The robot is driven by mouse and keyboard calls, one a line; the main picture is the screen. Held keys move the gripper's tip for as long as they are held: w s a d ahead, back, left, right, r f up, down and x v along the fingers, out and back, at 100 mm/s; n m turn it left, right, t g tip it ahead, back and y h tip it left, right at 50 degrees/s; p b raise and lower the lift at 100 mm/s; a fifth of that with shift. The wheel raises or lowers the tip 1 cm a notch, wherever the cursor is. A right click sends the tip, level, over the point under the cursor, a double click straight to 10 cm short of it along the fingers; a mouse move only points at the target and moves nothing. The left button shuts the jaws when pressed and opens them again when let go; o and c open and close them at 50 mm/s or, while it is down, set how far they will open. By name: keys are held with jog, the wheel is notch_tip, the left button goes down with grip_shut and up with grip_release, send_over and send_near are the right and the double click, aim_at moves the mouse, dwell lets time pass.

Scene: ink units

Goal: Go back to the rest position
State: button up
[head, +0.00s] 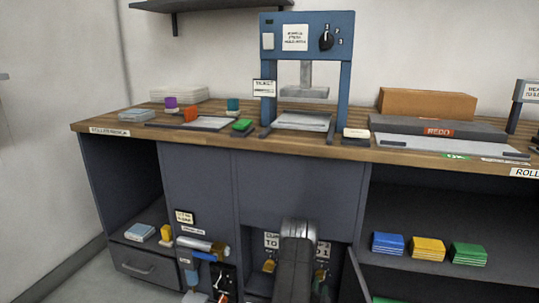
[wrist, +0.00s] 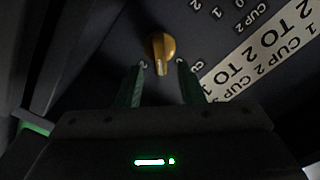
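Just beyond the fingertips is a yellow knob (wrist: 160,46) on a dark panel, beside a white label (wrist: 270,50) reading "1 CUP 2 TO 2". I cannot tell whether the fingers touch the knob. In the head view my dark arm (head: 296,255) reaches into the open cabinet bay low in the middle, and it hides my gripper there. Yellow knobs (head: 268,266) show beside the arm.
A wooden-topped counter (head: 110,124) carries a blue press (head: 265,75), coloured ink pots, trays and a cardboard box (head: 428,104). A cabinet door (head: 355,278) stands open right of my arm. Blue, yellow and green stacks lie on the right shelf. A metal roller (head: 200,244) is left of the bay.

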aim_at(321, 280)
jog(key=p+v, duration=0.3)
jog(key=v, duration=0.8)
jog(key=b+x, duration=0.4)
jog(key=x, duration=1)
jog(key=shift+w+b, duration=0.1)
jog(key=shift+b, duration=0.2)
jog(key=n, duration=0.4)
jog(key=shift+a+r, duration=0.15)
jog(key=shift+r, duration=0.05)
jog(key=n, duration=0.4)
jog(key=shift+a+n, duration=0.2)
jog(key=shift+n, duration=0.2)
jog(key=p+v, duration=0.4)
jog(key=v, duration=0.8)
jog(key=shift+a, duration=0.1)
